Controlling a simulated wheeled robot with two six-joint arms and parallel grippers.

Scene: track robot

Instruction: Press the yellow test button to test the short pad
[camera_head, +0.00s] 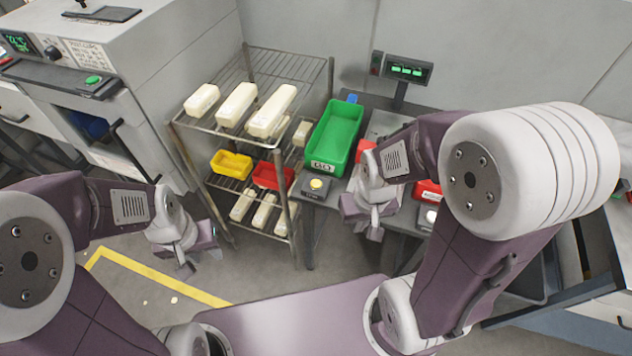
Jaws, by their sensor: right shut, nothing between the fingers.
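The yellow round test button (316,184) sits on a small grey box at the front left corner of the dark bench, in front of the green bin. Nothing covers it. My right gripper (368,226) is to the right of the button and apart from it, shut and empty, pointing down. My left gripper (192,262) hangs over the floor at the left, away from the bench; its finger gap is not clear. Cream pads lie on the rack's top shelf, the shortest-looking one (202,100) at the left. I cannot tell whether a pad is at the tester behind my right arm.
A wire rack (184,122) stands left of the bench, with yellow (231,164) and red (272,176) bins below. The green bin (336,135) and a display (408,69) are on the bench. A grey machine (150,60) stands at left.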

